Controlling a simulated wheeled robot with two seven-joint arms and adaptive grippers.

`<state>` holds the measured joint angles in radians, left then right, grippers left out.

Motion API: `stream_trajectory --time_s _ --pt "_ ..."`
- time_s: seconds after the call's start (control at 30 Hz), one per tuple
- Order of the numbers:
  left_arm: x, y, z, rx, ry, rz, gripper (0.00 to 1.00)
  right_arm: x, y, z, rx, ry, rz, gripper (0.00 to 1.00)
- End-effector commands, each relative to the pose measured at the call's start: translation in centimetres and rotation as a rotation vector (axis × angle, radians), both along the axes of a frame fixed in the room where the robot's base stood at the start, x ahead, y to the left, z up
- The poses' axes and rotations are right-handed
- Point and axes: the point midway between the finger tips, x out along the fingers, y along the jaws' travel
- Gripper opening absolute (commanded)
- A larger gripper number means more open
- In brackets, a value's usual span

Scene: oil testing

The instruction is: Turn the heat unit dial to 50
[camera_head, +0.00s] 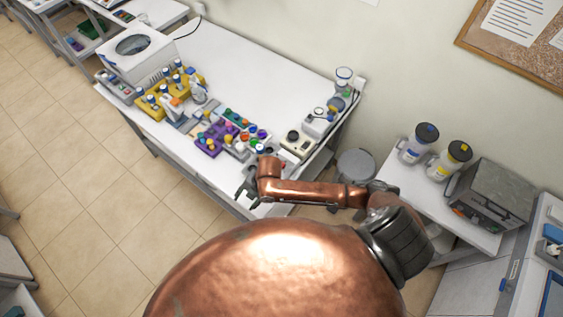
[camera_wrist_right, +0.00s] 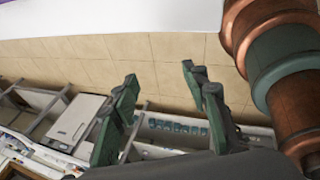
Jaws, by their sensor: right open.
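My right gripper (camera_head: 250,190) hangs by the front edge of the white table (camera_head: 262,70), in front of the purple rack. In the right wrist view my right gripper (camera_wrist_right: 160,88) is open, with nothing between its fingers. A grey metal box (camera_head: 492,195) with small controls on its front stands on the right side table. A small beige device (camera_head: 297,143) with a dark round part sits on the white table, just beyond my right arm. I cannot tell which of these is the heat unit, and no dial setting is readable. My left gripper is out of view.
A purple rack (camera_head: 208,143) and a yellow rack (camera_head: 160,104) hold bottles on the white table. A white machine (camera_head: 136,52) stands at its far left. Two capped jars (camera_head: 418,143) (camera_head: 449,161) stand beside the grey box. The table's back middle is clear.

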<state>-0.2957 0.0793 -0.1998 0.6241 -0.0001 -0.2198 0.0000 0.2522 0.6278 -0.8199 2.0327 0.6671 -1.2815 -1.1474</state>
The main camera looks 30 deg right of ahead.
Motion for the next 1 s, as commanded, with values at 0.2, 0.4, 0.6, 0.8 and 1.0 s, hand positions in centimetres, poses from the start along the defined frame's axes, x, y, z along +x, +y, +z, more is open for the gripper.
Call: stream_trajectory --time_s 0.2,0.4,0.6,0.8,1.0 --pt "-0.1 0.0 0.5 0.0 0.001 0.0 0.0 3.8 -7.0 0.1 -0.237 -0.055 0.559 0.42" --pt "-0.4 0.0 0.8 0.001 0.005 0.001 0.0 7.3 -16.0 2.4 -0.374 -0.041 0.854 0.42" --pt "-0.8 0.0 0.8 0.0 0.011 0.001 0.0 9.0 -21.0 4.5 -0.422 -0.029 0.968 0.42" --pt "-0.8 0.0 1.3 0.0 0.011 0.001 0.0 9.1 -21.6 3.3 -0.424 -0.025 0.989 0.42" --pt "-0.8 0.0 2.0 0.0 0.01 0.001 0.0 9.1 -21.5 0.1 -0.424 -0.026 0.987 0.42"
